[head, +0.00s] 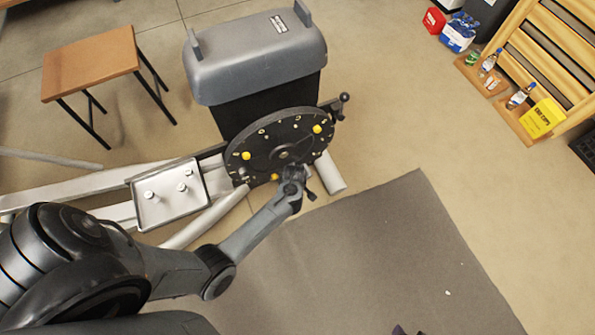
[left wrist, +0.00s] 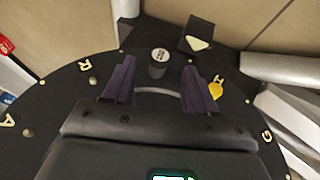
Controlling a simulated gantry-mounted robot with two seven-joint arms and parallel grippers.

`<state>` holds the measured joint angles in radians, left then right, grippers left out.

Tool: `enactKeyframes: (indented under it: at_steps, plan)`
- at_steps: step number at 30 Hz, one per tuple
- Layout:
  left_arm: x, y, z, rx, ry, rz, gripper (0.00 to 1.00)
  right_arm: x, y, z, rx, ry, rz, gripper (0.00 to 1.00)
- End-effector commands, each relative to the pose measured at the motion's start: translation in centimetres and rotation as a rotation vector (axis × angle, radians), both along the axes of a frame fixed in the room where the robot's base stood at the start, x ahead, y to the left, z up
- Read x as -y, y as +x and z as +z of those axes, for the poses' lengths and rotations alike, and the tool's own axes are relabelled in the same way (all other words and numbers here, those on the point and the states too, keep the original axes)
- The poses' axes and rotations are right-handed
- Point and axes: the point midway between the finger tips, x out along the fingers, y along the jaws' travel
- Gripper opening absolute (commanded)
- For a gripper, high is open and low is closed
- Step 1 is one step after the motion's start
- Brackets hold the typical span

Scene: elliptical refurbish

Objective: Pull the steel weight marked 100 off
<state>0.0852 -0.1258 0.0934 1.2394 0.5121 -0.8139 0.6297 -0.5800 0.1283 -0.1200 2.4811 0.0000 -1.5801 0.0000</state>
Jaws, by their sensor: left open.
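The steel weight (left wrist: 158,64), a short dark cylinder with a pale marked top, stands on the black disc (left wrist: 60,105) in the left wrist view. The mark is too small to read surely. My left gripper (left wrist: 160,88) is open, its two dark fingers either side of and short of the weight, with a gap to each. In the head view my left gripper (head: 296,182) is at the lower edge of the disc (head: 262,140), and the weight is hidden there. Small dark tips at the bottom edge look like my right gripper (head: 407,331), mostly out of frame.
The disc carries yellow knobs (head: 317,129), pale letters and a crank handle (head: 343,98). A yellow piece (left wrist: 216,89) sits beside the right finger. A metal tray (head: 150,214) with silver pegs lies left of the disc. A grey housing (head: 250,60) stands behind. The mat (head: 390,235) is clear.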

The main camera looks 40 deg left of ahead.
Motion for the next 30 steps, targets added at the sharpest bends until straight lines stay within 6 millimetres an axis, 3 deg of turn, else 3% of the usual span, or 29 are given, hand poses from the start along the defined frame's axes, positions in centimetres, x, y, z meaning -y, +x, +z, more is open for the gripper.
enactKeyframes:
  at_steps: [1,7,21,30]
  plan:
    - [-0.2,0.3,-1.2,0.000,0.000,0.000,0.57,0.0,0.0,-1.0,0.000,0.001,-0.001,0.43]
    - [-0.7,1.0,-2.7,0.001,0.000,-0.001,0.57,-0.1,0.0,-2.3,-0.001,0.005,-0.004,0.43]
    - [-0.9,1.3,-3.1,0.001,0.000,0.000,0.57,-0.3,0.0,-2.6,-0.001,0.011,-0.008,0.43]
    - [-0.9,1.3,-3.2,0.000,0.000,0.000,0.11,-0.2,0.0,-2.6,-0.001,0.009,-0.005,0.43]
